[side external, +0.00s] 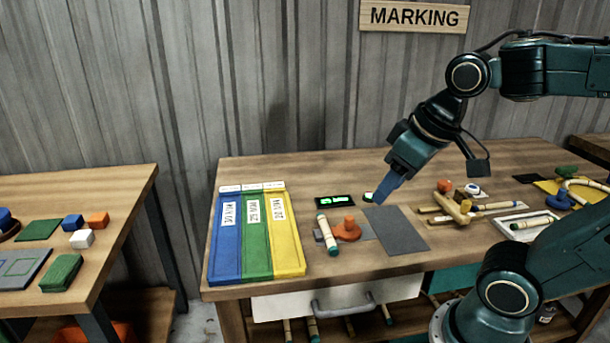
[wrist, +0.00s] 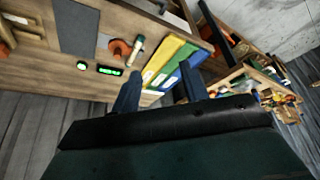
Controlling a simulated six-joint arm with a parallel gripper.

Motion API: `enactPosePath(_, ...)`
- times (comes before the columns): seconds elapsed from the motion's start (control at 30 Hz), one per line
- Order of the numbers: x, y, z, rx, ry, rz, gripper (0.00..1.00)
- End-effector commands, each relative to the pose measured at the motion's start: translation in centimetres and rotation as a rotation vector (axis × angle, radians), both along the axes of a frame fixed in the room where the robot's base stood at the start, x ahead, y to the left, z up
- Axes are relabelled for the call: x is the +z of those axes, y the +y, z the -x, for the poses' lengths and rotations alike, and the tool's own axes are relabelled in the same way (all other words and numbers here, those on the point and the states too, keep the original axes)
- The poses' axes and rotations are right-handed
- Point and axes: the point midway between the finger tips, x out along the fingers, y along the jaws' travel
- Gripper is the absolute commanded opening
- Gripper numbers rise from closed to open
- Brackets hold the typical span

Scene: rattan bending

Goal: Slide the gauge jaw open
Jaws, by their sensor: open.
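The gauge sits mid-bench as a flat grey base (side external: 362,230) with an orange knobbed jaw (side external: 347,231) on it. A short pale rattan piece with a dark green end (side external: 327,235) lies against the jaw's left side; I cannot tell whether they touch. A black display with green digits (side external: 335,202) stands behind. In the wrist view the orange jaw (wrist: 120,47) and rattan piece (wrist: 136,48) show beyond the fingers. My gripper (side external: 383,195) is above the bench, right of the jaw and apart from it. Its two fingers (wrist: 160,88) are spread and empty.
A blue, green and yellow sorting tray (side external: 257,268) lies left of the gauge. A dark grey mat (side external: 397,230) is below my gripper. A small round green-lit button (side external: 369,197) is beside the display. A wooden jig (side external: 458,211) and a white tray (side external: 523,226) stand right.

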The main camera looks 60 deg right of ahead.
Motion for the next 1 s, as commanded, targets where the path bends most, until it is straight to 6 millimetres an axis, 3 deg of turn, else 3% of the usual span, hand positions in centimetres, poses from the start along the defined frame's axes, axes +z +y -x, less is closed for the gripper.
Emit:
enactPosePath(0.47,-1.1,-5.5,-7.7,-0.169,0.176,-0.025,0.44)
enactPosePath(1.0,-7.0,-14.4,-14.3,-0.350,0.361,-0.089,0.44)
